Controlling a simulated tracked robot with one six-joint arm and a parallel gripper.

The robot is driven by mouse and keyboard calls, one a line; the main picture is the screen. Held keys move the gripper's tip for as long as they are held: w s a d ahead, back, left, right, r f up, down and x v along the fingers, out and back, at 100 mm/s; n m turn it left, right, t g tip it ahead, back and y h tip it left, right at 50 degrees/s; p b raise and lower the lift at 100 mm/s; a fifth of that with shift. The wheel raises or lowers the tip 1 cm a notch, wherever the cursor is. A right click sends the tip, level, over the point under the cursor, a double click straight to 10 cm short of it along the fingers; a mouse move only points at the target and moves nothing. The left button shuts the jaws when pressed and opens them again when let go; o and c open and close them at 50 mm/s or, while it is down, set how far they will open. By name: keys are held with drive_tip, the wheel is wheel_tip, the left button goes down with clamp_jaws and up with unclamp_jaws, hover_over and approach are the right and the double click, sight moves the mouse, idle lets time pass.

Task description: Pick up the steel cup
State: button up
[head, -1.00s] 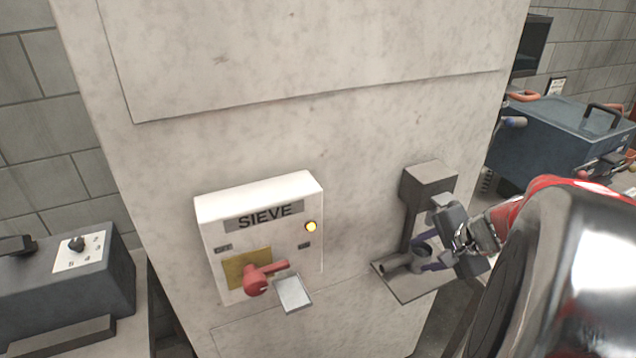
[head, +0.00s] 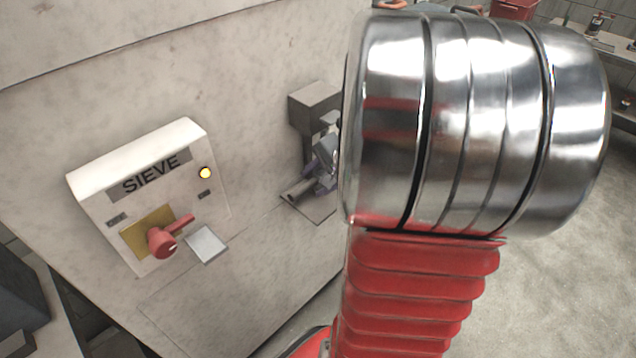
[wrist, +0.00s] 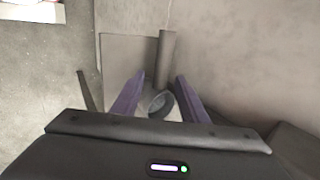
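The steel cup (wrist: 161,104) shows in the wrist view as a dark round rim, between the two purple fingers of my gripper (wrist: 158,84). My gripper is open, with a finger on each side of the cup and narrow gaps visible. Whether the fingers reach down to the cup's height I cannot tell. In the head view my gripper (head: 323,178) is over a small ledge (head: 312,206) under a grey spout block (head: 315,105). My arm hides part of it there, and the cup is not clearly seen.
A white SIEVE panel (head: 150,165) with a red handle (head: 164,240), a lit yellow lamp (head: 205,173) and a grey flap (head: 207,244) is on the pale machine wall, left of the ledge. A grey post (wrist: 166,58) rises just beyond the cup. Open floor (head: 540,280) lies at the right.

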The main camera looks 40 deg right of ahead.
drive_tip(key=shift+x, duration=1.1)
drive_tip(key=shift+c, duration=0.2)
clamp_jaws()
